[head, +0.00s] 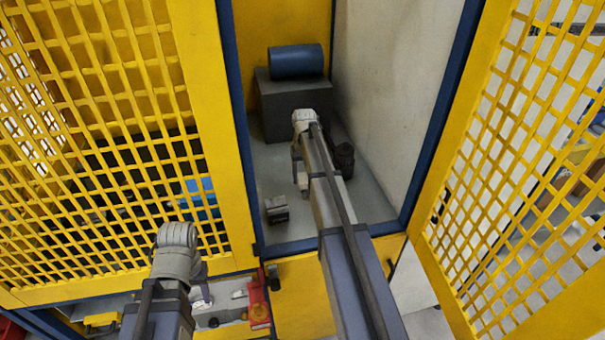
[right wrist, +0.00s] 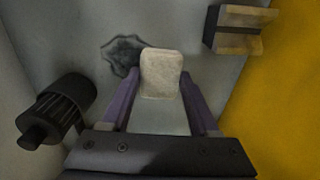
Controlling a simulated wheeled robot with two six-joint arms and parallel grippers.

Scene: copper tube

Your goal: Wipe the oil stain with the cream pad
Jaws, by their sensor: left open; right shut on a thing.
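The cream pad (right wrist: 160,73) is held between the purple fingers of my right gripper (right wrist: 161,92). In the head view, that gripper (head: 300,172) is inside the cabinet with the pad (head: 302,185) at its tips. The oil stain (right wrist: 122,52) is a dark, irregular patch on the grey floor, just left of the pad and partly behind it in the right wrist view. I cannot tell whether the pad touches the floor. I cannot make out the stain in the head view. My left gripper (head: 201,290) is open, low outside the cabinet; its fingers are small and partly hidden by its wrist.
A dark motor-like cylinder (right wrist: 58,108) stands left in the wrist view. A dark and tan block (right wrist: 240,30) lies at upper right. A blue cylinder (head: 296,61) rests on a grey box (head: 290,105) at the back. Yellow mesh doors (head: 520,150) flank the cabinet.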

